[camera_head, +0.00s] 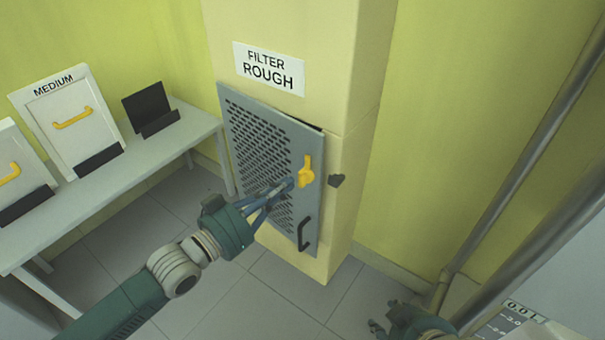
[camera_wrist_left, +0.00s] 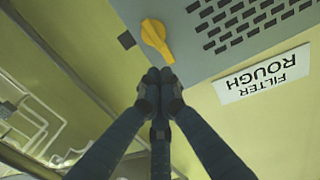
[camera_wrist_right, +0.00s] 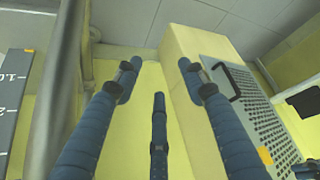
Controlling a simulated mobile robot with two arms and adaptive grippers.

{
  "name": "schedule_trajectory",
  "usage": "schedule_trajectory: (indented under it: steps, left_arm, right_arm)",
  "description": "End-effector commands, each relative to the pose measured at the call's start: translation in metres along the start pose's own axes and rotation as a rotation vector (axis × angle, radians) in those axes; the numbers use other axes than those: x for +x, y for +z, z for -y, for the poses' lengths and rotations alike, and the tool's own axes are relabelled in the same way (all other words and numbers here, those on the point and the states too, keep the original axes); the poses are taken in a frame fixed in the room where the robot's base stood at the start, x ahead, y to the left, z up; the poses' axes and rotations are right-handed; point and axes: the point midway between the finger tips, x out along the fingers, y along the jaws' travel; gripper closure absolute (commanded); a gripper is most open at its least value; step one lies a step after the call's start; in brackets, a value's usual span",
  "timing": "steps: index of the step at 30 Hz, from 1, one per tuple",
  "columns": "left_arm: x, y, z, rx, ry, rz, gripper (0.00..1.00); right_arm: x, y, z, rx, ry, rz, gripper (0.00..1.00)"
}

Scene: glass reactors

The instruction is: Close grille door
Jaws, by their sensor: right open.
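The grey perforated grille door (camera_head: 262,150) is on the cream filter column (camera_head: 345,70) under the "FILTER ROUGH" label. A dark gap shows along its top right, so it stands slightly ajar. A yellow latch knob (camera_head: 306,171) and a black handle (camera_head: 304,234) are near its right edge. A dark catch (camera_head: 336,180) is on the column beside the knob. My left gripper (camera_head: 288,184) is at the door front, just left of the knob. In the left wrist view its fingertips (camera_wrist_left: 161,76) are together, close to the knob (camera_wrist_left: 156,40); contact is unclear. My right gripper (camera_wrist_right: 157,75) is open and empty, away from the door.
A grey table (camera_head: 150,150) at the left holds white "MEDIUM" panels (camera_head: 75,120) with yellow handles and a black stand (camera_head: 150,108). Metal pipes (camera_head: 520,170) and a graduated scale (camera_head: 510,322) are at the right. The floor before the column is clear.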

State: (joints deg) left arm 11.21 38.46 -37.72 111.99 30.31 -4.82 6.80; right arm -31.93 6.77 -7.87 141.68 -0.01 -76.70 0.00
Motion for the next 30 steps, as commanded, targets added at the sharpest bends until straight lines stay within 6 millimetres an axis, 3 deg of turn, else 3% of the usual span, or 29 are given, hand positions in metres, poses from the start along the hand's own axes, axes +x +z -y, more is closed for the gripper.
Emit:
schedule_trajectory:
  steps: [4,13,18,30]
  left_arm:
    - [0.028,0.000,0.000,0.000,0.001,-0.004,1.00]
    - [0.056,0.001,0.000,0.000,0.000,0.000,1.00]
    - [0.062,0.000,0.000,0.000,0.000,0.000,1.00]
    - [0.068,0.000,0.000,-0.001,-0.001,-0.001,1.00]
  right_arm:
    - [0.005,-0.031,0.004,-0.003,-0.008,-0.124,0.59]
    - [0.002,-0.080,0.009,-0.007,-0.017,-0.311,0.59]
    - [0.000,-0.089,0.010,-0.007,-0.019,-0.348,0.59]
    - [-0.001,-0.091,0.010,-0.007,-0.019,-0.355,0.59]
